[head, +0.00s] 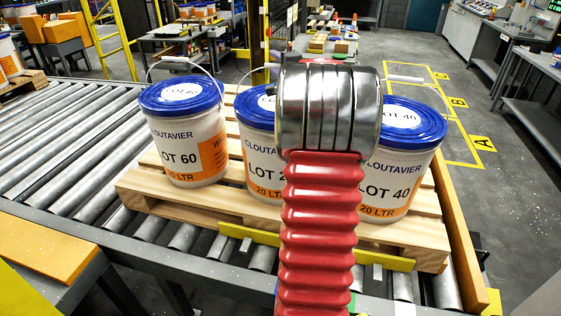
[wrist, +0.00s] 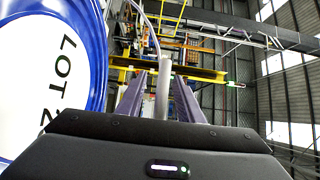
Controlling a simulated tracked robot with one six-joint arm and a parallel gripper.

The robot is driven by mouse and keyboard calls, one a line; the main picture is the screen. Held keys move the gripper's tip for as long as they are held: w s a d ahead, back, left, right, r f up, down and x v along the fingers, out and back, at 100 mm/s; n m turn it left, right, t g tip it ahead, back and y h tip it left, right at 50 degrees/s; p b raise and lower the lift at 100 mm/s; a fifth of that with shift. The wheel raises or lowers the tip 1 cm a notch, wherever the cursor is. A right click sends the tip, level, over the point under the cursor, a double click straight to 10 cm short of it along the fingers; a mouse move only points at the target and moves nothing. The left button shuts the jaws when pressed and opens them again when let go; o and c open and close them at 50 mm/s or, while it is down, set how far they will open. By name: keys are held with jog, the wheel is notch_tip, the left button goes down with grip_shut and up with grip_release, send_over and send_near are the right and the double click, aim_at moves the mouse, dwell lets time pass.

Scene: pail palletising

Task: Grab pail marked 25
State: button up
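The middle pail (head: 262,172) has a blue lid and stands upright on the pallet, largely hidden behind my arm in the head view. In the wrist view its lid (wrist: 40,75) fills the left side and reads "LOT 2", with the rest cut off. Its wire handle is raised. My gripper (wrist: 160,85) is open, with the handle's pale grip (wrist: 163,105) between its two purple-grey fingers. A gap shows on the left of the grip; contact on the right cannot be told. In the head view the fingers are hidden behind my wrist.
A LOT 60 pail (head: 188,130) stands on the left of the wooden pallet (head: 160,195), and a LOT 40 pail (head: 405,165) on the right, close beside the middle one. The pallet sits on a roller conveyor (head: 60,150). Floor bays (head: 465,125) at the right look clear.

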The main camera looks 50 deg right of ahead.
dwell(0.3)
grip_shut()
jog(key=shift+f, duration=0.2)
dwell(1.0)
jog(key=shift+r, duration=0.3)
